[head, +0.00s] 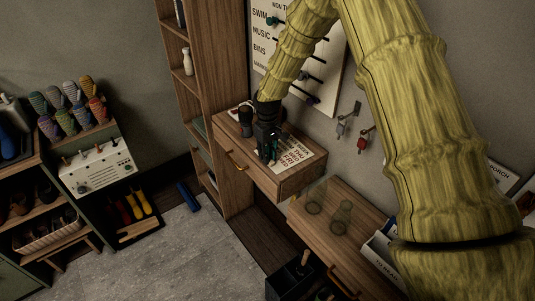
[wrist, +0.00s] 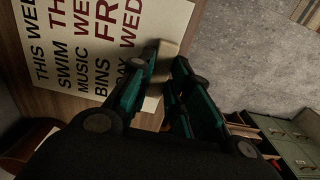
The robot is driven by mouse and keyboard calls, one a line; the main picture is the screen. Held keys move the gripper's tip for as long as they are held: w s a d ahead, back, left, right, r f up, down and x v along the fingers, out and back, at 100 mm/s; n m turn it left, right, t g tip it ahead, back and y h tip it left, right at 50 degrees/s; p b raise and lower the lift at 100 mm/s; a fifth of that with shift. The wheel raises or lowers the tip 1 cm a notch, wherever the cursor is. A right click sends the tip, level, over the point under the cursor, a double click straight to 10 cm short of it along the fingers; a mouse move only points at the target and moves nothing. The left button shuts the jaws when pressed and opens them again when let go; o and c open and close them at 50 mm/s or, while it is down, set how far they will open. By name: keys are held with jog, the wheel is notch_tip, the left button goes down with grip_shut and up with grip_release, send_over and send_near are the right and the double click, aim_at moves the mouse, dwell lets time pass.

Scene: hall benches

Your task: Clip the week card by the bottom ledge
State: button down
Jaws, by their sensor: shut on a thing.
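The week card (head: 298,155) is a cream sheet with black and red lettering. It lies flat on top of the wooden drawer ledge (head: 232,140). In the wrist view the card (wrist: 70,42) shows "THIS WEEK", with swim, music and bins lines, and its edge runs close by my fingers. My gripper (head: 268,160) is low over the ledge, at the card's left side in the head view. In the wrist view its teal fingers (wrist: 166,62) are shut on a small beige clip-like piece (wrist: 168,50) at the card's edge. Whether that piece grips the card I cannot tell.
A white board (head: 300,60) with pegs and words hangs on the wall above. Two hooks with keys (head: 361,140) are to the right. Clear glasses (head: 340,217) stand on a lower wooden ledge. A tall shelf (head: 205,90) is close on the left. Grey floor (head: 180,250) is open below.

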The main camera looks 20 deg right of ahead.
jog(key=shift+r, duration=0.15)
notch_tip(320, 180, up, 8)
jog(key=p, duration=0.4)
jog(key=shift+p, duration=0.3)
dwell(0.4)
dwell(1.0)
